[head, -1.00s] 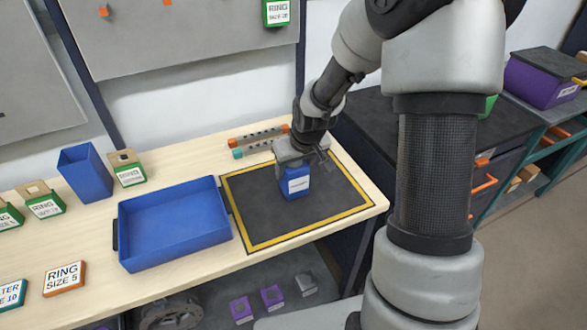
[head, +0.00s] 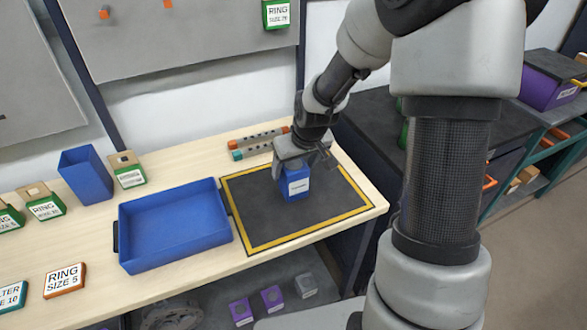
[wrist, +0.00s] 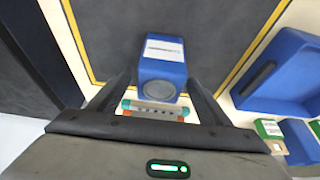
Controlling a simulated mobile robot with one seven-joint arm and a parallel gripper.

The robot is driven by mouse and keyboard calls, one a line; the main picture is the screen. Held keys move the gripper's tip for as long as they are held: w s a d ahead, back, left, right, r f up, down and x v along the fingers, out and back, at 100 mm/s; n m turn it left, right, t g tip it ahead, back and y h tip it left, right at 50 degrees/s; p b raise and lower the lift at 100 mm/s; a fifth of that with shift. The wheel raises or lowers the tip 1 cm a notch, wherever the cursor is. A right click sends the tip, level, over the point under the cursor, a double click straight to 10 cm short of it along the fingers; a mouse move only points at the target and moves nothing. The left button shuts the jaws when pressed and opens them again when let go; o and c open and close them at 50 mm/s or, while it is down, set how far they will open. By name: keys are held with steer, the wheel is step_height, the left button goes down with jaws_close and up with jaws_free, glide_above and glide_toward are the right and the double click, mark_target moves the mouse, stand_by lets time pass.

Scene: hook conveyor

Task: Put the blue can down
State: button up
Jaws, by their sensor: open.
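The blue can (head: 294,186) with a white label stands upright on the dark mat with a yellow border (head: 262,226), right of the blue tray. My gripper (head: 300,163) is just above and around the can's top in the head view. In the wrist view the can (wrist: 162,66) lies between the two fingers of my gripper (wrist: 163,88), with a small gap showing on each side. The fingers are open. In the head view the gripper covers the can's top.
A blue tray (head: 175,222) stands left of the mat, with a blue bin (head: 86,174) and labelled green boxes behind. Bars with teal and orange ends (head: 258,142) lie behind the mat. The mat is clear around the can.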

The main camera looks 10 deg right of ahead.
steer(key=p+v, duration=0.1)
steer(key=v, duration=0.9)
